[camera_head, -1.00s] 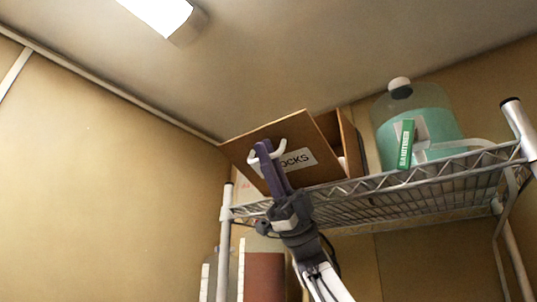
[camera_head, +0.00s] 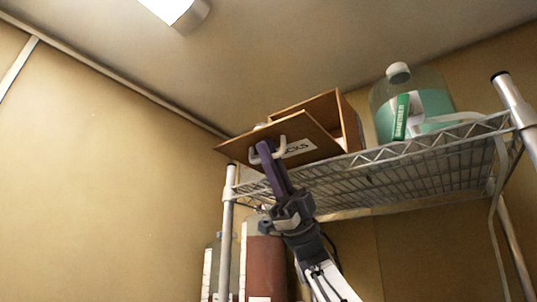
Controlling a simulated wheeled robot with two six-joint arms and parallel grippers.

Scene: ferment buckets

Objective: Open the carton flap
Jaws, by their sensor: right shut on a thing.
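A brown carton (camera_head: 349,122) sits on the wire shelf. Its flap (camera_head: 228,148) is a flat brown board with a white label ending in "CKS" and a white handle (camera_head: 282,147). The flap is tilted outward and down from the carton's opening, so part of the inside shows above it. My right gripper (camera_head: 265,150) comes up from below and is shut on the white handle; its dark purple fingers hide part of the label. My left gripper is not in view.
A clear jug of green liquid (camera_head: 436,103) with a green label stands on the wire shelf (camera_head: 400,175), right of the carton. Shelf posts (camera_head: 516,102) rise at the sides. Tall containers (camera_head: 266,262) stand below left. The left wall side is free.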

